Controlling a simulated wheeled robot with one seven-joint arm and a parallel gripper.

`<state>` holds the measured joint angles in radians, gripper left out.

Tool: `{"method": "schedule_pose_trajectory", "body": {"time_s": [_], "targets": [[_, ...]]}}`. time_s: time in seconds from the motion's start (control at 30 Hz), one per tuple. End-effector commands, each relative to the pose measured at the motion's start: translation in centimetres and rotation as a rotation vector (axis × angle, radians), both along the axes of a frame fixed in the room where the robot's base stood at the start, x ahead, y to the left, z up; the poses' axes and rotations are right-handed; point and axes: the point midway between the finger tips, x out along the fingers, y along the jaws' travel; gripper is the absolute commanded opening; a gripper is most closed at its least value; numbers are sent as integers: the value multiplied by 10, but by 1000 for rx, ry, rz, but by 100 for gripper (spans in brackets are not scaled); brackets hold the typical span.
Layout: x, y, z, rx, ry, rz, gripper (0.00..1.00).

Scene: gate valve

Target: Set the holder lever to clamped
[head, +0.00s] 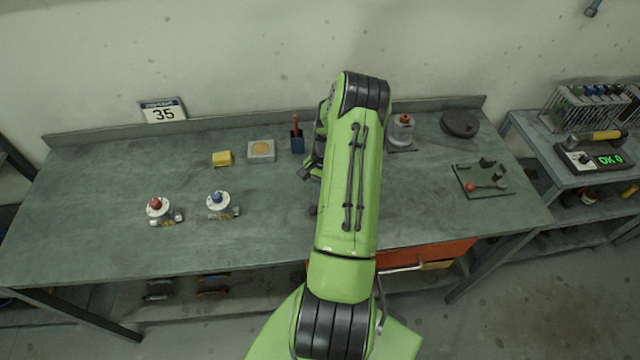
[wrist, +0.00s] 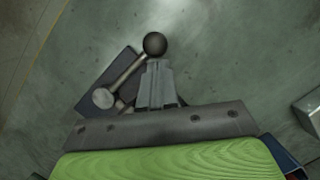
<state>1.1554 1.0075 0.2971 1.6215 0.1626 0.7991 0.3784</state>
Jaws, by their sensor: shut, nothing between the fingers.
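In the wrist view, a lever with a black ball knob (wrist: 155,44) runs down and left along a grey rod to a round pivot (wrist: 103,98). It sits on a dark base plate (wrist: 108,72). My gripper (wrist: 156,66) is shut and empty, just below the knob and right of the rod. I cannot tell whether it touches the lever. In the head view my arm hides most of this lever and its base. The dark gripper parts (head: 311,168) show at the arm's left side.
A green plate (head: 492,192) with a red-knobbed lever (head: 471,187) lies at the bench's right. Two valves (head: 158,207) (head: 219,204), a yellow block (head: 222,158) and a blue cup (head: 297,143) stand at left. The bench's front left is clear.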

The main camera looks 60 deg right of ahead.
Motion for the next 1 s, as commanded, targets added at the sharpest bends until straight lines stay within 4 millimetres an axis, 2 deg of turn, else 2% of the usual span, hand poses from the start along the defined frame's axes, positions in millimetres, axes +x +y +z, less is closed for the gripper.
{"method": "schedule_pose_trajectory", "body": {"time_s": [0.4,1.0], "targets": [[0,1,0,-1,-1,12,0],[-7,15,-1,1,1,173,0]]}}
